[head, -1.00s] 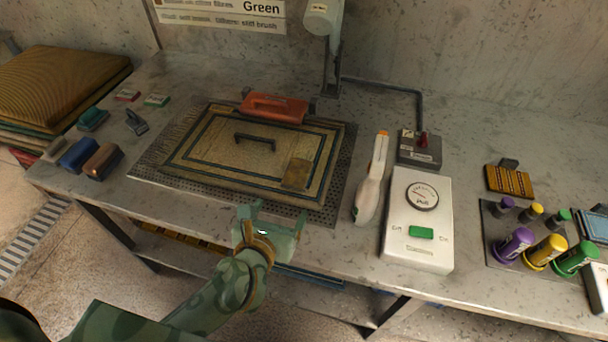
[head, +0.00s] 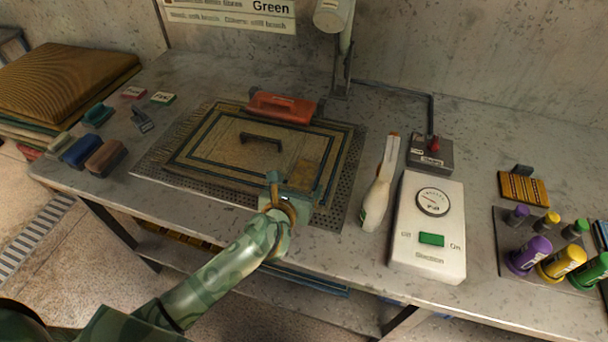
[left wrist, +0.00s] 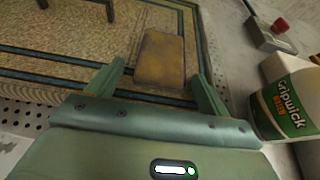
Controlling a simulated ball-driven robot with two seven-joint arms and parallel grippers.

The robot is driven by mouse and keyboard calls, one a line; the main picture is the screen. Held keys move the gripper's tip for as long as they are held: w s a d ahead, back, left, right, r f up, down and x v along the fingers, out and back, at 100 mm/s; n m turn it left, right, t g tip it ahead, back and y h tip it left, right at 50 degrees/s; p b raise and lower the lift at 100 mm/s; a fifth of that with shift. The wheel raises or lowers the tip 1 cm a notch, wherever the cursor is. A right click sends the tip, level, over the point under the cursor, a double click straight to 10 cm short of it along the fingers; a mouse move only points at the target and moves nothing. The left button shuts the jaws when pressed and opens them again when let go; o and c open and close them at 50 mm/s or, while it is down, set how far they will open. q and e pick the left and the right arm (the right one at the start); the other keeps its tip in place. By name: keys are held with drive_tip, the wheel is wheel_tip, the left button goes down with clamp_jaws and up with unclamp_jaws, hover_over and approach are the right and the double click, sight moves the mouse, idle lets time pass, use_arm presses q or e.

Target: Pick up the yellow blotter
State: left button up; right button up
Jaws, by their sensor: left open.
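The yellow blotter (head: 308,172), a small worn yellow-brown pad, lies flat on the near right part of the bordered rug (head: 215,150). My left gripper (head: 295,184) is open and empty at the rug's near right edge, just in front of the blotter. In the left wrist view the blotter (left wrist: 160,60) lies ahead, between the lines of the two spread fingers (left wrist: 157,72). Whether the fingertips are level with its surface I cannot tell. My right gripper is not in view.
A red-handled tool (head: 282,107) lies at the rug's far edge, and a dark handle (head: 261,139) stands on the rug. A white bottle (head: 377,198) and a white control box (head: 430,228) stand to the right. Brushes (head: 105,156) lie at the left.

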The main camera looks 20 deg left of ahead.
use_arm(q)
drive_tip(key=c, duration=1.1)
drive_tip(key=shift+o, duration=0.2)
